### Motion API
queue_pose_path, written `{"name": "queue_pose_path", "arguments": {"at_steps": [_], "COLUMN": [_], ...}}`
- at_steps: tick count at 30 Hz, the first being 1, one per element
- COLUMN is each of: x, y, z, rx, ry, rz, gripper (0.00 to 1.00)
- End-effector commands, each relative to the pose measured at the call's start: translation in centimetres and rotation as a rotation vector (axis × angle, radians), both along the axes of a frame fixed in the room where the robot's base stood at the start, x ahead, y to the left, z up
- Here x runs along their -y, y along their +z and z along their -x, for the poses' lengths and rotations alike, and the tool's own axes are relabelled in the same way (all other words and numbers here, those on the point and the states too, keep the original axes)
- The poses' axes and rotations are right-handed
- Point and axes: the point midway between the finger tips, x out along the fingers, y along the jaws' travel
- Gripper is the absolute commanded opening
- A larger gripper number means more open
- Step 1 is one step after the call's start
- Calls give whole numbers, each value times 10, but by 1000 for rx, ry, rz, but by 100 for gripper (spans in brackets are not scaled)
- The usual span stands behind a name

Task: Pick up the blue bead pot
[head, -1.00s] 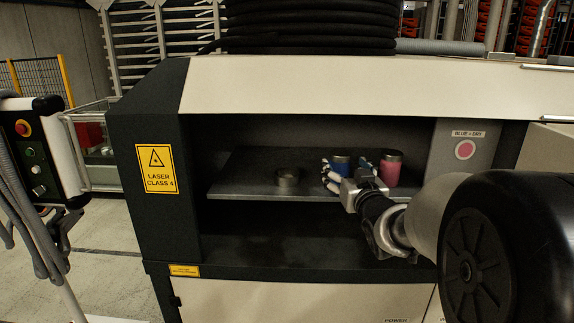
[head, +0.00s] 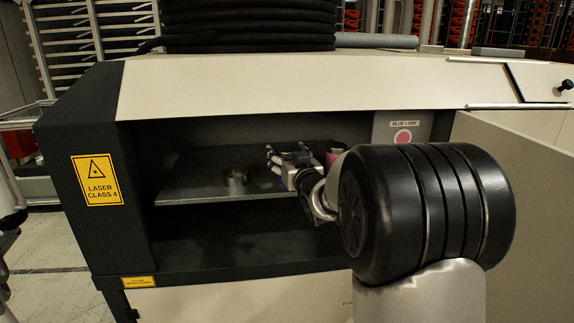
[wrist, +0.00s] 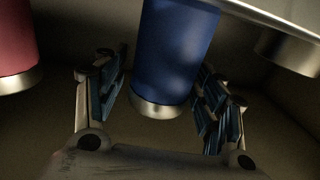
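The blue bead pot (wrist: 172,55) fills the middle of the wrist view, a smooth blue cylinder with a silver band at its lower end in that picture. My gripper (wrist: 157,78) has its fingers spread, one on each side of the pot. A gap shows between the pot and the left finger; the right finger is closer, and I cannot tell whether it touches. In the head view my gripper (head: 287,156) is over the shelf in the machine's bay and hides most of the pot.
A pink pot (wrist: 14,45) stands close beside the blue one. The bay's dark left wall and the light upper cover bound the space. A red-pink lamp (head: 402,136) is at right.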

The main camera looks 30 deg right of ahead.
Motion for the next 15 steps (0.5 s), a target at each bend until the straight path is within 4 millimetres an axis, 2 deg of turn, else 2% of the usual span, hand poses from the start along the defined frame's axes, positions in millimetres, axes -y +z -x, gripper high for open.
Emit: {"name": "queue_pose_path", "arguments": {"at_steps": [2,15], "x": [0,0], "y": [0,0], "z": [0,0], "rx": [0,0], "ry": [0,0], "rz": [0,0], "gripper": [56,26]}}
